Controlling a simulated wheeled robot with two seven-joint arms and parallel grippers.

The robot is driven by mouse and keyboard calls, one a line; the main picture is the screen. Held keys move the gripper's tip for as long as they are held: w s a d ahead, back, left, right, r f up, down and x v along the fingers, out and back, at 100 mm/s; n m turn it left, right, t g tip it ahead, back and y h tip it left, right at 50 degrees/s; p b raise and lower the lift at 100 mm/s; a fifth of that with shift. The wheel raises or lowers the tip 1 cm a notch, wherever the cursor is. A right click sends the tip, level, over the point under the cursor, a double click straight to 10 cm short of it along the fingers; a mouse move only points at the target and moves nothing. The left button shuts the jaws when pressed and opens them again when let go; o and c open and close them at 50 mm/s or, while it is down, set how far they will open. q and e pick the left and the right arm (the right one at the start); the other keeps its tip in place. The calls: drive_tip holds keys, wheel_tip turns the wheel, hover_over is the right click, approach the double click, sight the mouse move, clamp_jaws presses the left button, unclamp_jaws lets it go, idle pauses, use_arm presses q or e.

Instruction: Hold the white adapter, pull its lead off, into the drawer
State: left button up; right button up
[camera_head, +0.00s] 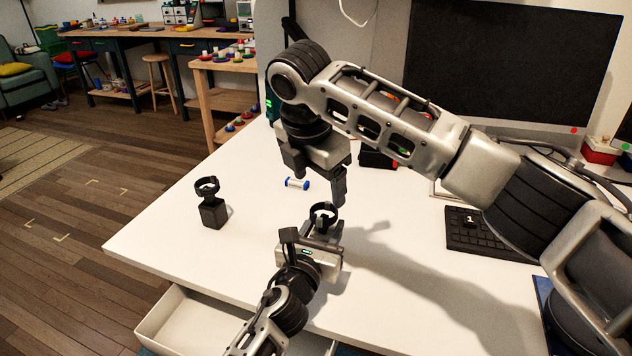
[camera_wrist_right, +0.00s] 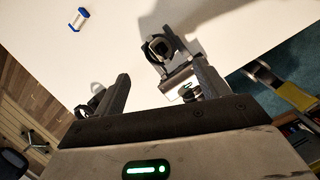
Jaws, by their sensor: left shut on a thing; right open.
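My left gripper (camera_head: 314,238) is shut on the white adapter (camera_head: 308,229), low over the desk; its fingers hide most of the adapter. The lead's black ring-shaped end (camera_head: 323,213) stands above the adapter; it also shows in the right wrist view (camera_wrist_right: 160,46). My right gripper (camera_head: 316,175) is open and empty above and beyond the ring, apart from it. In its wrist view, its two fingers (camera_wrist_right: 160,88) show spread, with the ring beyond them. The drawer (camera_head: 185,325) is pulled open below the desk's front edge.
A black adapter (camera_head: 213,213) with a ring-shaped top stands upright on the left of the desk. A keyboard (camera_head: 485,236) and monitor (camera_head: 510,65) are at right. The desk's left part is mostly clear.

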sight(323, 212)
drive_tip(key=w+f+n, duration=0.1)
drive_tip(key=f, duration=0.2)
drive_tip(key=f+n, duration=0.2)
drive_tip(key=f, duration=0.1)
drive_tip(key=w+d+f+n+t, duration=0.1)
drive_tip(key=f+n, duration=0.1)
drive_tip(key=f, duration=0.2)
drive_tip(key=shift+w, duration=0.3)
use_arm(q)
clamp_jaws()
use_arm(e)
drive_tip(key=c, duration=0.7)
drive_tip(key=o, duration=0.7)
use_arm(q)
unclamp_jaws()
use_arm(e)
drive_tip(key=v, duration=1.2)
drive_tip(key=shift+s, duration=0.15)
